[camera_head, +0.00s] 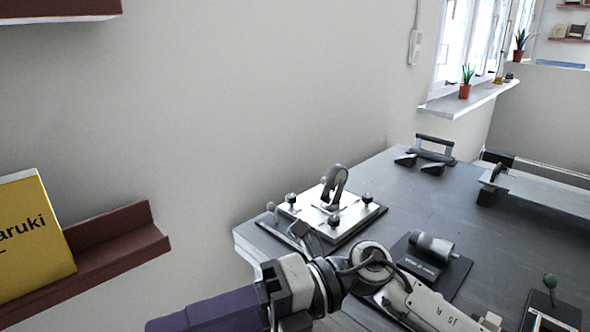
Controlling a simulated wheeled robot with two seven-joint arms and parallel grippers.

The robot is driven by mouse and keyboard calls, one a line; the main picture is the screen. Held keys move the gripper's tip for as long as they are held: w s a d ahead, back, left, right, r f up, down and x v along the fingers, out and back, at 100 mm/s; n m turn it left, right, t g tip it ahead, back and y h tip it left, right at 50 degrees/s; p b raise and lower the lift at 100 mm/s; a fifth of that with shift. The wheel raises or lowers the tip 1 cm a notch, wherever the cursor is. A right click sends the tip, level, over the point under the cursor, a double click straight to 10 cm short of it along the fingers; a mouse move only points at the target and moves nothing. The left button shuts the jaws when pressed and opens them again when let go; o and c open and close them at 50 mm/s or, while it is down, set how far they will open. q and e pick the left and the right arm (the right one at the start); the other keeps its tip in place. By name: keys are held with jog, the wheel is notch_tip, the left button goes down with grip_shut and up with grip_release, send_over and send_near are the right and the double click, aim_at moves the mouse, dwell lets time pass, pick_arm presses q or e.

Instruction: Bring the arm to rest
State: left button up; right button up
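My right arm (422,303) reaches in from the lower right. Its gripper (272,300) is at the bottom centre, over the near left corner of the dark table. It appears shut on the end of a dark purple block-like object (205,315), perhaps a book. That object points left and is cut off by the bottom edge; the fingertips are partly hidden. My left gripper is not in view.
A dark red wall shelf (118,255) at left holds a yellow book (30,235). Another shelf (60,10) is above. Open air lies between shelf and table.

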jog(key=w+d+r+m+t+y, duration=0.3)
jog(key=w+m+t+y, duration=0.4)
jog(key=m+t, duration=0.6)
jog(key=w+d+f+m+t+h+p, duration=0.1)
jog(key=w+d+f+m+t+h, duration=0.2)
jog(key=d+f+m+t+h, duration=0.45)
jog(key=w+d+f+m+t+h, duration=0.3)
jog(key=f+m, duration=0.2)
jog(key=m, duration=0.6)
jog(key=s+d+f+m+g+h, duration=0.1)
jog(key=s+d+f+m+h, duration=0.25)
jog(key=f, duration=0.45)
jog(key=s+d+f+m+g+h, duration=0.25)
jog(key=d+f+h, duration=0.2)
jog(key=f, duration=0.35)
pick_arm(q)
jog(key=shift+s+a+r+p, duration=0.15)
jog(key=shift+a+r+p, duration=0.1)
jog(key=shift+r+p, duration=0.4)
pick_arm(e)
jog(key=s+d+f+m+g+h, duration=0.1)
jog(key=s+d+f+m+g, duration=0.3)
jog(key=s+f, duration=0.8)
jog(key=shift+s+d+f+g+h, duration=0.15)
jog(key=shift+s+d+g+h, duration=0.3)
jog(key=shift+d, duration=0.75)
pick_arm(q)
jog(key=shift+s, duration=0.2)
pick_arm(e)
jog(key=shift+s, duration=0.1)
